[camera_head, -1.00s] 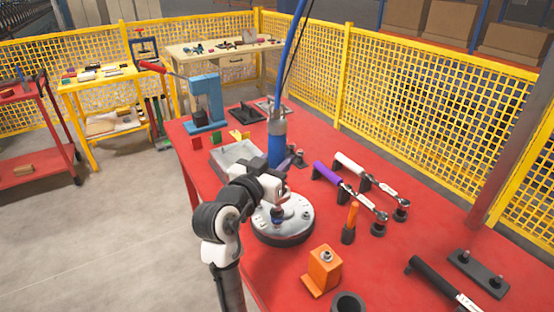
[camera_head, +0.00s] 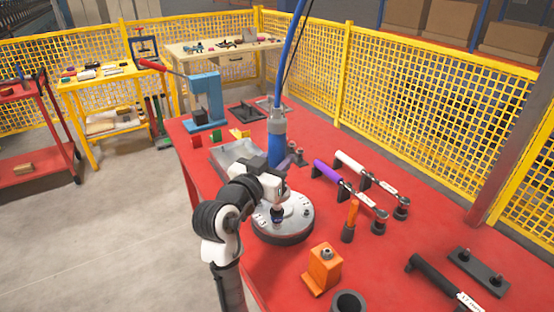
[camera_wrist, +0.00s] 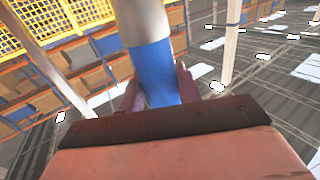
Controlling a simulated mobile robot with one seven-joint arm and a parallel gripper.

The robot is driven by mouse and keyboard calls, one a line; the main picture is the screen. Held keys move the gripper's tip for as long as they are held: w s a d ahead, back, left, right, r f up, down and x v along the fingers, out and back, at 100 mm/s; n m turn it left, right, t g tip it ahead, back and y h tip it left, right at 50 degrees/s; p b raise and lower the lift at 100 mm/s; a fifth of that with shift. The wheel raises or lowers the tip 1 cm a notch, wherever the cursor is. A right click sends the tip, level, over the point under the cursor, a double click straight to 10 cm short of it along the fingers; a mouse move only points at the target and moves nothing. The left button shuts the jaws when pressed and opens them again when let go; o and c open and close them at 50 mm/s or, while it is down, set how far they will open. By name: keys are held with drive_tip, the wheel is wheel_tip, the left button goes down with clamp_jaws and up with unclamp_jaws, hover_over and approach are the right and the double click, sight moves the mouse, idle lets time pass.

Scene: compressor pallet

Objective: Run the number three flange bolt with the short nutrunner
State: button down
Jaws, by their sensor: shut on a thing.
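The short nutrunner (camera_head: 277,150) is an upright blue cylinder with a grey collar and a blue hose rising from its top. My gripper (camera_head: 278,172) is shut on its blue body. In the wrist view the blue body (camera_wrist: 157,72) stands between my two fingers (camera_wrist: 157,90), with a pale section above it. The round grey flange (camera_head: 296,222) with a dark base lies on the red table below my gripper.
Purple (camera_head: 327,171) and white (camera_head: 350,162) torque wrenches lie right of the flange. An orange-handled tool (camera_head: 352,213) and an orange block (camera_head: 323,268) stand nearby. A grey tray (camera_head: 232,156) and blue press (camera_head: 205,103) are behind. Yellow mesh fencing (camera_head: 430,98) bounds the back.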

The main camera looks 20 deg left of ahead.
drive_tip(key=shift+f+b, duration=1.5)
drive_tip(key=shift+f, duration=0.25)
idle(1.7)
drive_tip(key=shift+r+p, duration=1.85)
drive_tip(key=shift+r, duration=0.85)
drive_tip(key=shift+f, duration=0.15)
